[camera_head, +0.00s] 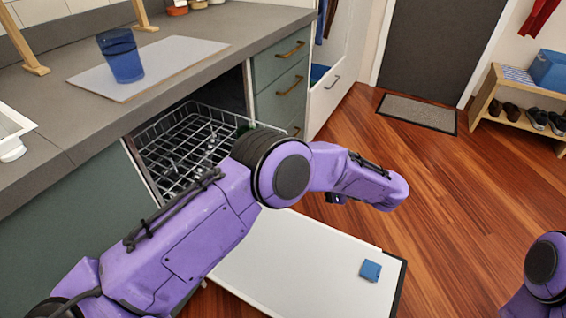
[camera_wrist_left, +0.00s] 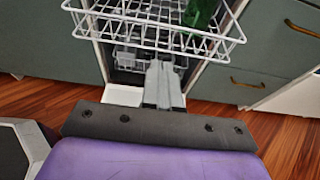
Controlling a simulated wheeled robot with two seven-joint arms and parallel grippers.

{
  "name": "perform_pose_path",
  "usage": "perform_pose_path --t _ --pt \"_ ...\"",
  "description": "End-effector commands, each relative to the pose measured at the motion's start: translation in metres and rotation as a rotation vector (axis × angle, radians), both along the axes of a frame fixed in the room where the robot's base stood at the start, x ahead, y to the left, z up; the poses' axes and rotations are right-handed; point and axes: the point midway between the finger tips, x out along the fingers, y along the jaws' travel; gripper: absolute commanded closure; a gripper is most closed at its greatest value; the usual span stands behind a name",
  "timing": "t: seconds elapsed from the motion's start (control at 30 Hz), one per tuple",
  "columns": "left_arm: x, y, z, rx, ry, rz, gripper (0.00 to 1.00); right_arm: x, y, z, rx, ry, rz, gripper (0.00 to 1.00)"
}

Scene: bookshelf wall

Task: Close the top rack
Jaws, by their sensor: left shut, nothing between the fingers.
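The top rack (camera_head: 163,130) is a wire basket that sticks out of the open dishwasher under the counter. Its white front rim also shows in the left wrist view (camera_wrist_left: 150,45). A green object (camera_wrist_left: 199,14), partly cut off, is in the rack. My left arm crosses in front of the rack in the head view and hides part of it. In the left wrist view my left gripper (camera_wrist_left: 164,72) is shut and empty, pointing at the dishwasher near the rack's front rim. I cannot tell whether it touches the rim. My right gripper is out of view.
The dishwasher door (camera_head: 300,262) lies folded down, with a small blue piece (camera_head: 370,270) on it. A blue glass (camera_head: 121,56) stands on a light board (camera_head: 185,52) on the counter. Drawers (camera_head: 279,80) are right of the dishwasher. Wooden floor (camera_head: 460,190) is free at right.

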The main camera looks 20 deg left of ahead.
Motion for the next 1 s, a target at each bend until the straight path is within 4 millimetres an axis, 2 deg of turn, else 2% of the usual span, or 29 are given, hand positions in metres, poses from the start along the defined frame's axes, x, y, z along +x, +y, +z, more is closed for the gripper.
perform_pose_path --t 0.17,0.5,0.6,0.8,1.0 --pt "0.001 0.026 -0.008 0.0 0.003 0.003 1.0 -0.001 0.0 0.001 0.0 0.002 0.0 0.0" --pt "0.007 0.096 -0.03 0.0 0.003 0.002 1.0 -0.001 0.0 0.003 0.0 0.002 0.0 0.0" --pt "0.008 0.113 -0.028 0.0 0.001 0.002 1.0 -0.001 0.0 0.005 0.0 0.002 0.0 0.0" --pt "0.01 0.131 -0.029 0.0 0.0 0.001 1.0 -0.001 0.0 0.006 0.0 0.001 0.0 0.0" --pt "0.01 0.132 -0.029 0.0 0.0 0.0 1.0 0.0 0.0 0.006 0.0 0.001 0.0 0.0"
